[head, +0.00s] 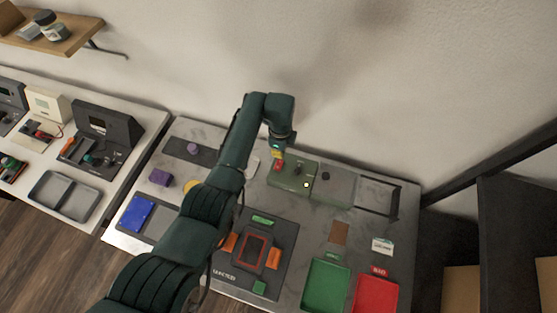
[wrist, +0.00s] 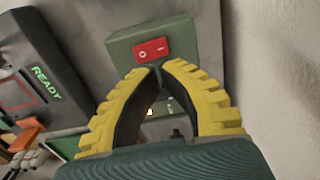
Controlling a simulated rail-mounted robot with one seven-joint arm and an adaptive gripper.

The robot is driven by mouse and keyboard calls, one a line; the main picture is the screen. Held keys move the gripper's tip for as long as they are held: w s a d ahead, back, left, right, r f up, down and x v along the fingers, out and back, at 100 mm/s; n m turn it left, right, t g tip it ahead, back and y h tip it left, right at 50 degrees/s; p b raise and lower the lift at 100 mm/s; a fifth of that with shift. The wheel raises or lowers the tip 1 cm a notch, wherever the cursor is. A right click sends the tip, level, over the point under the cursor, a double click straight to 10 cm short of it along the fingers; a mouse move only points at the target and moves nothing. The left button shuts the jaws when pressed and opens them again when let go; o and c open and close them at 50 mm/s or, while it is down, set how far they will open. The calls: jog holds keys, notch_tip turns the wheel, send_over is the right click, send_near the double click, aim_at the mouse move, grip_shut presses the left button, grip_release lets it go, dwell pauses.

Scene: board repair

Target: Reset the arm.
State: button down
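My gripper (head: 277,152) hangs at the end of my bent arm, over the left end of a green box (head: 294,182) on the bench. In the wrist view, my gripper's yellow fingers (wrist: 158,67) curve inward and their tips meet, with nothing seen held between them. A red rocker switch (wrist: 150,49), marked O and a dash, sits on the green box just beyond the fingertips. The switch also shows in the head view (head: 277,166). I cannot tell whether the fingertips touch the box.
A dark fixture with a framed board (head: 252,251) stands in front; its display reads READY (wrist: 46,84) in the wrist view. A green tray (head: 326,287) and a red tray (head: 376,295) lie at front right.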

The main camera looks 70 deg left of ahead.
dwell(0.4)
